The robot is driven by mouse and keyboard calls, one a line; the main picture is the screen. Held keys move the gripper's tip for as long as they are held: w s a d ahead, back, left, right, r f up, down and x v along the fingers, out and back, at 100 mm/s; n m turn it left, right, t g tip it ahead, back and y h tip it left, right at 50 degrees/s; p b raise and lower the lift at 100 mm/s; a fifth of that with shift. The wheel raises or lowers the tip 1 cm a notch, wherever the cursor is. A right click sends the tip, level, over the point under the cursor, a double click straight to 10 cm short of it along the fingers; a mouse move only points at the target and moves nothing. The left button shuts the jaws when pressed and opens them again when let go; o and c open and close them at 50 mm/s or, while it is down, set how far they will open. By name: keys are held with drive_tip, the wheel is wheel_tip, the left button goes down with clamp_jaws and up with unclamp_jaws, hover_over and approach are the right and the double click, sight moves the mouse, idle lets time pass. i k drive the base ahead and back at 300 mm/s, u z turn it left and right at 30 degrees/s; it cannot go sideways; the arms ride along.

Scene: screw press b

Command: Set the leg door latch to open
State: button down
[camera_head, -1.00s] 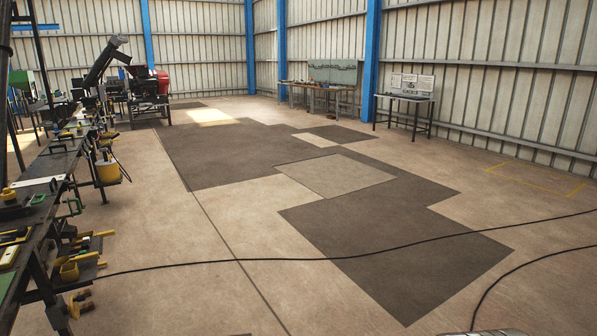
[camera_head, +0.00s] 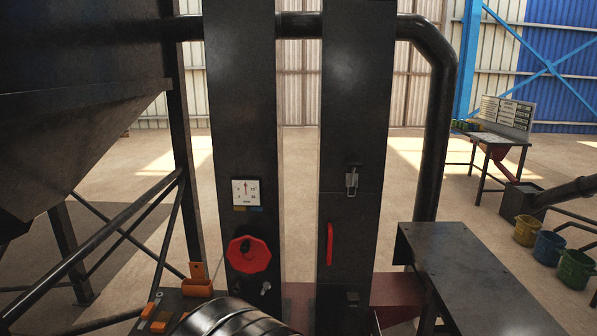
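Two black upright legs stand side by side in front of me. The right leg (camera_head: 357,90) has a metal latch (camera_head: 351,181) on its front, just above a horizontal seam. The latch appears upright, but whether it is fastened is too small to tell. A red vertical handle (camera_head: 330,244) sits below it, with a small dark fitting (camera_head: 352,297) near the bottom. My gripper is not in view. A black ridged part at the bottom edge looks like my own arm.
A dark hopper (camera_head: 80,110) is at left, an orange holder (camera_head: 197,285) low left. A dark table (camera_head: 470,270) stands at right, with buckets (camera_head: 549,248) beyond.

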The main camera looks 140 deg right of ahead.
sight(353, 164)
drive_tip(key=z, duration=2.25)
drive_tip(key=k, duration=0.05)
drive_tip(key=z, duration=3.3)
